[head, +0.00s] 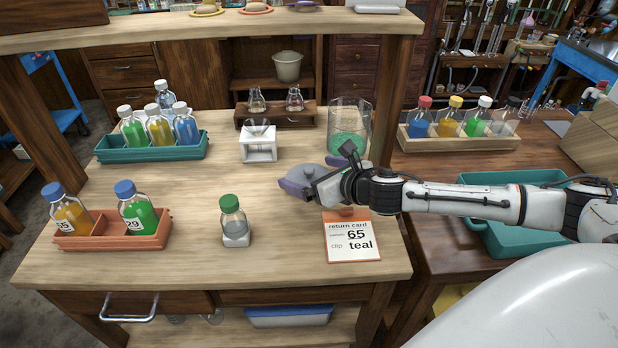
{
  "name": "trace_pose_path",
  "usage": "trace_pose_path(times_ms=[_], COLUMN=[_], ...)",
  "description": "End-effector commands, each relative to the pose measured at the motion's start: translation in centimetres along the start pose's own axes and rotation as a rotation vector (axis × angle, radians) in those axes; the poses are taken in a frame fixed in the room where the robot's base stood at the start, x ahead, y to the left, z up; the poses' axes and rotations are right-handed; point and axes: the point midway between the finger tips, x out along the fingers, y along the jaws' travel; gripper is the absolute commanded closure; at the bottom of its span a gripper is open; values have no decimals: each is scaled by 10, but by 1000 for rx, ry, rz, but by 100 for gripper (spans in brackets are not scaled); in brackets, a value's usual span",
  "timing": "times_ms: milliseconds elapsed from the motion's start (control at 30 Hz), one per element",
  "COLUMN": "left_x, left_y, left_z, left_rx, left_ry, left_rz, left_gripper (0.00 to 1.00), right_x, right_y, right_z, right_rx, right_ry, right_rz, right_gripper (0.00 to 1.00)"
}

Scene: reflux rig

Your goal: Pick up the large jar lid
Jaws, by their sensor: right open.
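The large jar lid (306,173) is a grey, round lid lying on the wooden bench, right of the middle. My right gripper (321,171) is open at the lid's right side, with one finger at its near edge and the other toward the jar. The gripper hides part of the lid, and I cannot tell whether the fingers touch it. The large glass jar (349,122) stands just behind, open at the top, with green contents low inside. My left gripper is not in view.
A return card (352,243) reading 65 teal lies in front of the gripper. A green-capped bottle (234,222), a white stand (259,149), a teal rack (154,150) and an orange rack (110,238) stand leftward. A shelf overhangs the back. The bench's middle is clear.

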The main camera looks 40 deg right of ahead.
Motion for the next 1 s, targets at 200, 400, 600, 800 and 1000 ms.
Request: trace_pose_path(times_ms=[200,400,600,800,1000], left_x=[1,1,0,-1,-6], left_y=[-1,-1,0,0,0], left_z=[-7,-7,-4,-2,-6], left_rx=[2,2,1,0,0], left_ry=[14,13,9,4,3], left_rz=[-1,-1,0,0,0], left_gripper=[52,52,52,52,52], right_x=[12,12,12,11,0], right_y=[0,0,0,0,0], right_z=[0,0,0,1,26], right_rx=[-2,-2,-1,-2,-4], right_ry=[0,1,0,0,-5], right_rz=[0,0,0,0,0], right_gripper=[0,8,36,36,36])
